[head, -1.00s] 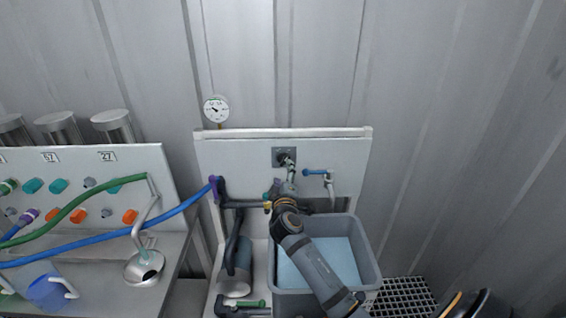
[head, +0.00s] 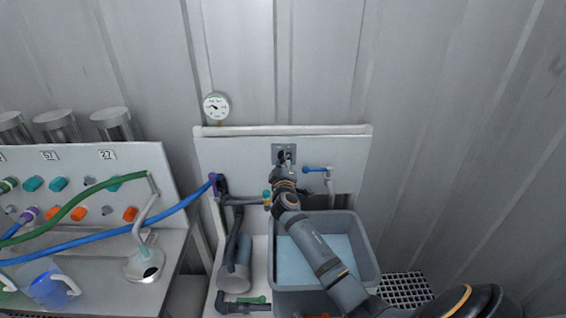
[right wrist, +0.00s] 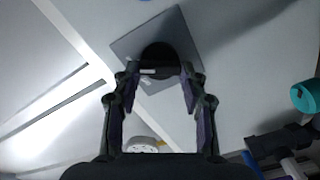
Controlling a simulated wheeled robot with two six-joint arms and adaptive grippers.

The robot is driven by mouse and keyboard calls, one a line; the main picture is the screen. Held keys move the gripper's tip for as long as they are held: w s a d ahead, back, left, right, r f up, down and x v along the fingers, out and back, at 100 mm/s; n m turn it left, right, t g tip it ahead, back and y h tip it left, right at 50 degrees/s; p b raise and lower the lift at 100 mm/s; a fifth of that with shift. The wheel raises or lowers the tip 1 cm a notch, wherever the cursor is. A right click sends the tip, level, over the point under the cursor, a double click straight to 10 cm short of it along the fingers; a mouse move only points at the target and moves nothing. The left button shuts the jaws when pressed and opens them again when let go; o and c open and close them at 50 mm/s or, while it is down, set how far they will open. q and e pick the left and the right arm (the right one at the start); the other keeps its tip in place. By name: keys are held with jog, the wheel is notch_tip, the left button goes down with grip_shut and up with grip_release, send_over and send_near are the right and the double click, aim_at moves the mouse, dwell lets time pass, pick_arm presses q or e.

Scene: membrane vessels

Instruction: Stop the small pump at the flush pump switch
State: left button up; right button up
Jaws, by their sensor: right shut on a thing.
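The flush pump switch is a dark knob (right wrist: 158,55) on a square grey plate (right wrist: 125,44) on the white panel. In the head view its plate (head: 277,149) shows high on the panel, with the knob partly hidden by my gripper. My right gripper (head: 286,164) reaches up to it from below. In the right wrist view its two fingers (right wrist: 160,74) stand either side of the knob and are shut on it. A grey cylinder, perhaps the small pump (head: 235,277), lies at the panel's lower left. My left gripper is not in view.
A grey basin (head: 367,255) with pale blue water stands below my right arm. A blue-handled tap (head: 315,169) is right of the switch. A round gauge (head: 216,106) is above the panel. A bench with hoses (head: 110,225) is at left.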

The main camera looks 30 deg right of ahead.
jog(key=shift+c, duration=0.9)
jog(key=shift+n, duration=0.4)
jog(key=n+p, duration=0.1)
jog(key=n, duration=0.2)
jog(key=shift+n+p, duration=0.3)
jog(key=n+p, duration=0.1)
jog(key=n, duration=0.2)
jog(key=shift+n, duration=0.3)
jog(key=shift+f+n+p, duration=0.15)
jog(key=shift+n+p, duration=0.65)
jog(key=shift+n, duration=1.4)
